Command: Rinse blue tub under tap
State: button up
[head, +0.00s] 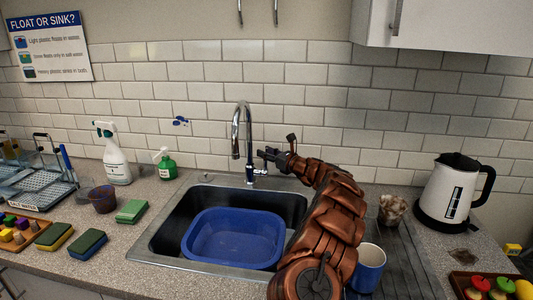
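The blue tub (232,238) sits upright inside the dark sink basin (175,222). It looks empty inside, and I see no water stream above it. The chrome tap (237,128) rises behind the sink, with its spout curving forward over the basin. My gripper (264,154) is just right of the tap, above its base and away from the tub. It is small and dark here, and I cannot tell whether its fingers are apart or touch the tap. My brown arm reaches in from the lower right, beside the tub's right side.
A white kettle (451,190) stands further right. Spray bottles (116,160), sponges (88,243) and a dark bowl (103,199) are left of the sink. The tiled wall (330,120) is close behind the tap.

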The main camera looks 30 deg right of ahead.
grip_shut()
dwell(0.3)
dwell(0.5)
